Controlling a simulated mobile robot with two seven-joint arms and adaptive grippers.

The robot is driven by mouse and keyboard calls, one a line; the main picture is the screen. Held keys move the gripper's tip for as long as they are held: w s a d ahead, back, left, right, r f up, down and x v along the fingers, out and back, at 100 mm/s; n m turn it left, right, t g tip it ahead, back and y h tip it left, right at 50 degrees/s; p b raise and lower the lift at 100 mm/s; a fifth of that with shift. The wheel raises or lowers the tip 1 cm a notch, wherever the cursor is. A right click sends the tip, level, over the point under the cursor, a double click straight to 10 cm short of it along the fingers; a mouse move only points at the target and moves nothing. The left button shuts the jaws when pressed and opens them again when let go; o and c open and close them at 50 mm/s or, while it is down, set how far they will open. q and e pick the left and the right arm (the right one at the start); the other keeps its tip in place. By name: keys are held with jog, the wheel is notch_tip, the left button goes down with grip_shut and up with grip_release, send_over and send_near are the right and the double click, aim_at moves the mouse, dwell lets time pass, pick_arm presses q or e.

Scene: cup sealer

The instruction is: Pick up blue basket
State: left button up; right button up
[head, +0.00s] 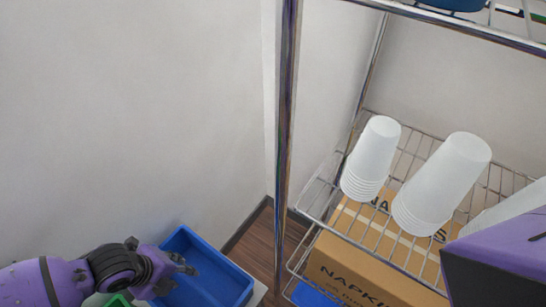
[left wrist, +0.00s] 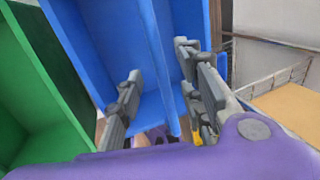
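The blue basket (head: 222,281) is at the lower left of the head view, below the shelf rack and beside the wall. My left gripper (head: 178,277) is at its near left side. In the left wrist view, the blue basket (left wrist: 115,40) fills the upper middle. My left gripper (left wrist: 160,68) is open there, with one finger on each side of a blue wall of the basket. A gap shows between the wall and the left finger; contact with the right finger cannot be told. My right gripper is not in view.
A green bin (left wrist: 35,100) stands directly left of the blue basket. A wire rack (head: 287,120) is to the right, holding stacks of white cups (head: 372,155) above a cardboard napkin box (head: 362,270). A white wall (head: 130,110) stands behind.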

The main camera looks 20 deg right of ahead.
aim_at(183, 275)
pick_arm(q)
jog(key=shift+x, duration=2)
grip_shut()
jog(key=shift+w, duration=0.1)
